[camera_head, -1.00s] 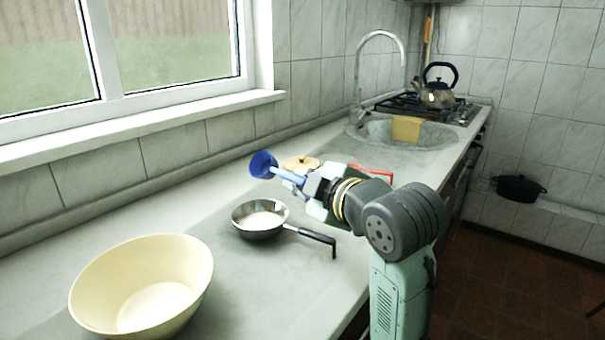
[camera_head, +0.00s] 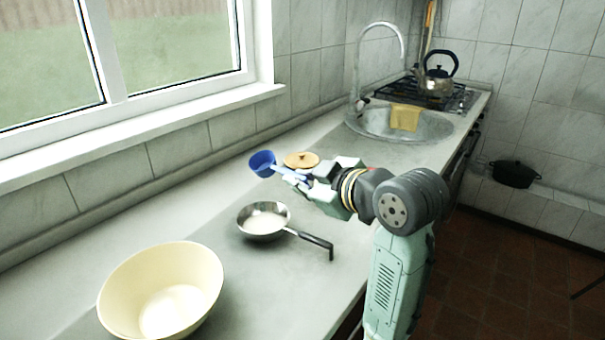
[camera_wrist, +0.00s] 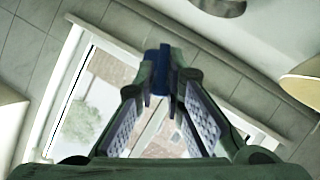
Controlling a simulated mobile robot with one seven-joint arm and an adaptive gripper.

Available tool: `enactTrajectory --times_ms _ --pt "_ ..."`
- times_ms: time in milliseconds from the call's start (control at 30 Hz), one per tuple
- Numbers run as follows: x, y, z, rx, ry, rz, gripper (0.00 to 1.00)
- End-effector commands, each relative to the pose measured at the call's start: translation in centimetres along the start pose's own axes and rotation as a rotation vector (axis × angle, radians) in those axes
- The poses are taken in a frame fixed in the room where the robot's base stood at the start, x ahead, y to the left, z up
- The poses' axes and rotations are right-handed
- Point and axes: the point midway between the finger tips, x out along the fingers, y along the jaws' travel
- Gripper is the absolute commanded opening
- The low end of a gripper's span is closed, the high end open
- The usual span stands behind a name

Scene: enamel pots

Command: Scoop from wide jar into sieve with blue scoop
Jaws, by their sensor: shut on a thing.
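The blue scoop (camera_head: 262,163) is in my gripper (camera_head: 296,179), which is shut on its handle; its cup is to the left, raised above the counter, with its opening upward. I cannot tell whether it holds anything. In the wrist view the scoop (camera_wrist: 157,80) shows as a narrow blue strip between the fingers. A shallow metal pan-like vessel (camera_head: 264,221) with a dark handle and a pale inside stands below and left of my gripper; it may be the sieve. A wide cream bowl (camera_head: 160,290) stands at the front left. No vessel is clearly the wide jar.
A round tan lid-like thing (camera_head: 300,160) lies behind my gripper. The sink (camera_head: 440,134) with a yellow cloth (camera_head: 405,118) and a kettle (camera_head: 438,82) on the stove are farther back. The window wall bounds the counter; the counter's left middle is clear.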

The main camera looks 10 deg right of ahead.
Motion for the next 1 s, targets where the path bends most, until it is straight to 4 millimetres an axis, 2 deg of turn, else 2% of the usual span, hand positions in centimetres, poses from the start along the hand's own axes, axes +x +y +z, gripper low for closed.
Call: enactTrajectory --times_ms 100,333,533,1000 --pt "-0.3 0.6 -0.9 0.056 0.002 -0.025 0.0" --pt "-0.7 1.0 -1.7 0.187 0.005 -0.078 0.0" --pt "-0.9 1.4 -2.3 0.374 0.011 -0.157 0.0" --pt "-1.0 1.4 -2.4 0.391 0.01 -0.162 0.0"
